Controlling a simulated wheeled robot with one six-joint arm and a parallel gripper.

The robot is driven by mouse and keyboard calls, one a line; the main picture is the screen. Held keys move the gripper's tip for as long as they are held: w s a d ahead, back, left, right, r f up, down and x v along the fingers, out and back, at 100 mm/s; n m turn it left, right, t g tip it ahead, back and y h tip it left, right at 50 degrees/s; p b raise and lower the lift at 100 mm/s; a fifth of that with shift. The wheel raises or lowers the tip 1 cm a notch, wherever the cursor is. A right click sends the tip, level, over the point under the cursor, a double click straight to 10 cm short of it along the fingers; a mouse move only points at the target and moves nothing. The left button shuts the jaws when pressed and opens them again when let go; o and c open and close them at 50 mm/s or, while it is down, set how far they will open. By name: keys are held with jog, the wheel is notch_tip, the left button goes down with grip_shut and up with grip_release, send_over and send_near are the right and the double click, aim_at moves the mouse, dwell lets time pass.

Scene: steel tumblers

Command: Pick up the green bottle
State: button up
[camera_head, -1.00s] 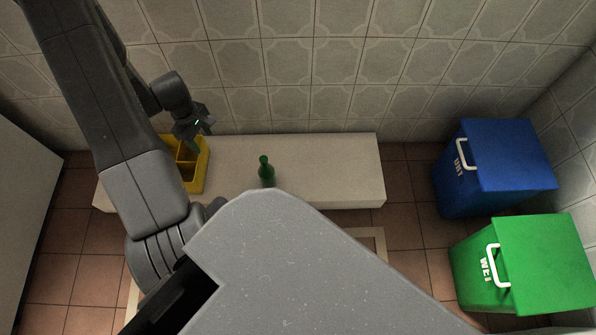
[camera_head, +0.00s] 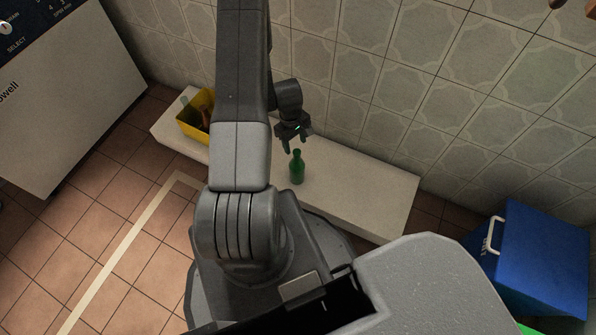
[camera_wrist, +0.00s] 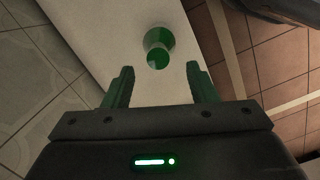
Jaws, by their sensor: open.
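The green bottle (camera_head: 297,168) stands upright on a low white bench, close to the wall side of my arm in the head view. In the wrist view the bottle (camera_wrist: 158,46) shows from above, ahead of and between my two fingertips, apart from them. My gripper (camera_head: 297,147) hangs just above and behind the bottle in the head view. In the wrist view my gripper (camera_wrist: 160,72) has its green fingers spread wide, with nothing between them.
The white bench (camera_head: 362,190) runs along the tiled wall. A yellow bin (camera_head: 193,117) with items in it sits at its left end. A blue bin (camera_head: 533,262) stands at right, with a green bin's edge (camera_head: 535,330) below. A white appliance (camera_head: 60,110) is at left.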

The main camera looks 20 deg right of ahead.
aim_at(297, 152)
jog(key=f+b, duration=0.1)
jog(key=f, duration=0.1)
jog(key=f+b, duration=0.1)
jog(key=f, duration=0.1)
jog(key=f+b, duration=0.1)
jog(key=f, duration=0.1)
jog(key=shift+s+d+f, duration=0.25)
jog(key=shift+s+f, duration=0.05)
jog(key=shift+r, duration=0.1)
grip_shut()
